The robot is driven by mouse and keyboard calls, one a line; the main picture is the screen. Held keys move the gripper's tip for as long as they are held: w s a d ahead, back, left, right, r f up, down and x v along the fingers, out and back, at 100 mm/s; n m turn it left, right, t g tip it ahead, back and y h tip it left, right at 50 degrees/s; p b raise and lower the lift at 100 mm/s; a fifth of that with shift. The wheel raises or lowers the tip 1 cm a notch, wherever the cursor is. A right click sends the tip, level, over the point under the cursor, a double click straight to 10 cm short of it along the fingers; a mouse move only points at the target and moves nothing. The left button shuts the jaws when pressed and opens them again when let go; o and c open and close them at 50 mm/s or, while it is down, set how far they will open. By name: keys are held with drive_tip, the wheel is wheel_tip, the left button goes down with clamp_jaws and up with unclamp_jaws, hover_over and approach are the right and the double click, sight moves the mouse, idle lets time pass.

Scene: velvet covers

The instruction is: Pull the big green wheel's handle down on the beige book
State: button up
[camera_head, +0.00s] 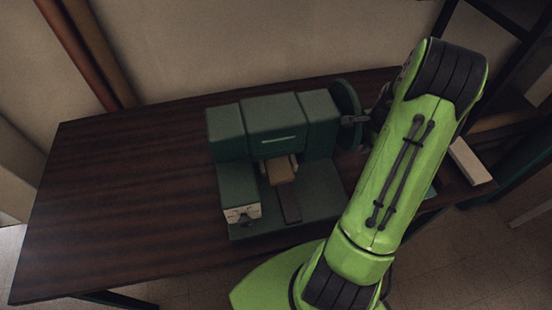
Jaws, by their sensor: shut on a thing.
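A dark green machine (270,120) stands on the brown table. Its big green wheel (344,100) is on its right side, seen nearly edge-on and partly behind my arm. A beige-brown book (281,170) lies in the machine's central opening, under the press part. My gripper (356,119) is at the wheel's right side, shut on what appears to be the wheel's handle. My green arm hides most of the gripper, and the handle itself is hard to make out.
The table (120,190) is bare to the left of the machine. A pale block (470,162) lies at the right, beyond my arm. A wall stands close behind the table, and dark shelf frames are at the upper right.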

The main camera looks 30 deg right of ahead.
drive_tip(key=shift+w+a, duration=0.15)
drive_tip(key=shift+w, duration=0.4)
drive_tip(key=o, duration=0.4)
wheel_tip(320, 180, up, 8)
drive_tip(key=p, duration=0.6)
drive_tip(key=shift+r+p, duration=0.3)
drive_tip(key=shift+r, duration=0.1)
drive_tip(key=shift+c, duration=1.1)
drive_tip(key=shift+w, duration=0.1)
drive_tip(key=o, duration=1.3)
drive_tip(key=shift+w+f, duration=0.15)
drive_tip(key=shift+f, duration=0.2)
drive_tip(key=shift+o, duration=1.2)
drive_tip(key=shift+s, duration=0.3)
